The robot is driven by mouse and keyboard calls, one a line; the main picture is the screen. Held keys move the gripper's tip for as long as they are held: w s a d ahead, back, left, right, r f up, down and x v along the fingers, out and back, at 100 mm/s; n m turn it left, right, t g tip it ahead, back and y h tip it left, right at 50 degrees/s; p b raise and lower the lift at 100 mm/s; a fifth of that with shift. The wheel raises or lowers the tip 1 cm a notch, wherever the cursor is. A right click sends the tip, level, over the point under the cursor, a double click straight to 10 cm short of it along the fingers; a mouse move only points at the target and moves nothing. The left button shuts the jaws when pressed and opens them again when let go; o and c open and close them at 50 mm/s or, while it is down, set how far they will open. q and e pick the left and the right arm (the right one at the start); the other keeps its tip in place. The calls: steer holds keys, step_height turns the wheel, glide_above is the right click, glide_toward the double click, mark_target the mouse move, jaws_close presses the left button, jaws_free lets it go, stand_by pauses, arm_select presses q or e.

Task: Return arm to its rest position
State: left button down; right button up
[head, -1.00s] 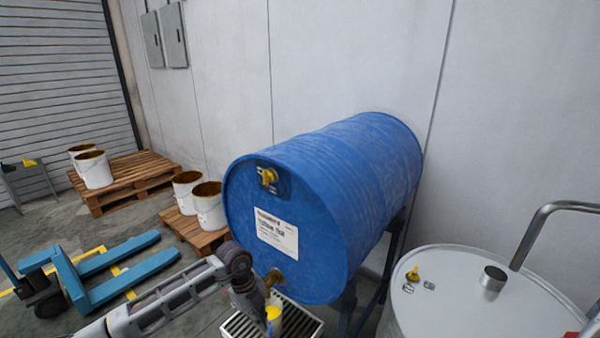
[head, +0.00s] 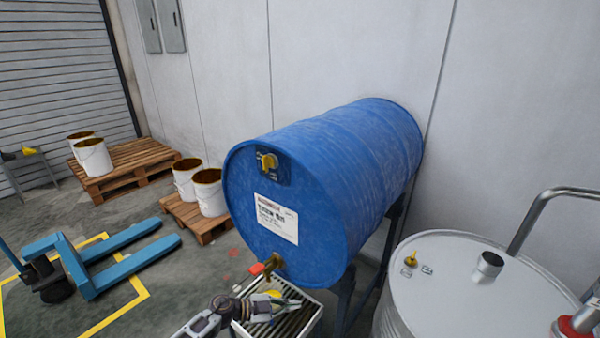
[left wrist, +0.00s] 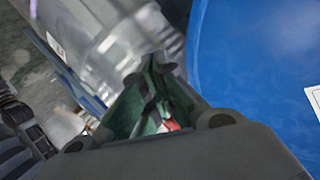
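My left gripper (head: 292,303) is low in the head view, in front of the blue drum and over the slatted tray. The wrist view shows its dark fingers with green inner faces (left wrist: 150,100) close together at the tips. Blur hides whether a gap remains, and I see nothing clearly held. The blue drum (head: 335,180) lies on its side on a dark stand. Its brass tap with a red handle (head: 262,268) is clear of the gripper. A yellow-topped container (head: 272,294) is partly hidden beneath the tap.
The slatted tray (head: 312,324) stands below the drum. A pale drum (head: 480,295) with a metal rail (head: 530,215) is at right. A blue pallet jack (head: 95,262) and wooden pallets (head: 128,168) with white buckets (head: 93,157) are at left. Open floor lies between.

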arm_select(q)
steer(key=a+f+n+t+y, duration=0.4)
steer(key=a+f+n+t, duration=0.4)
steer(key=f, duration=0.6)
steer(key=s+a+f+n+g+y, duration=0.1)
steer(key=s+a+f+n+y, duration=0.15)
steer(key=s+a+f, duration=0.35)
steer(key=s+a+f+n+g+y, duration=0.15)
steer(key=s+a+f+y, duration=0.25)
steer(key=f, duration=0.4)
steer(key=s+a+f+n+g+y, duration=0.1)
steer(key=s+a+f+n+g, duration=0.15)
steer(key=s+f, duration=0.5)
steer(key=s+a+f+n+g+y, duration=0.1)
steer(key=s+a+f+y, duration=0.3)
steer(key=s, duration=0.7)
steer(key=s+f+n+g, duration=0.1)
steer(key=s+f+g, duration=0.1)
steer(key=s, duration=0.8)
steer(key=s+f+n+g+h, duration=0.1)
steer(key=s+f+g, duration=0.2)
steer(key=s, duration=0.8)
steer(key=shift+f, duration=0.3)
steer(key=shift+w+a, duration=0.1)
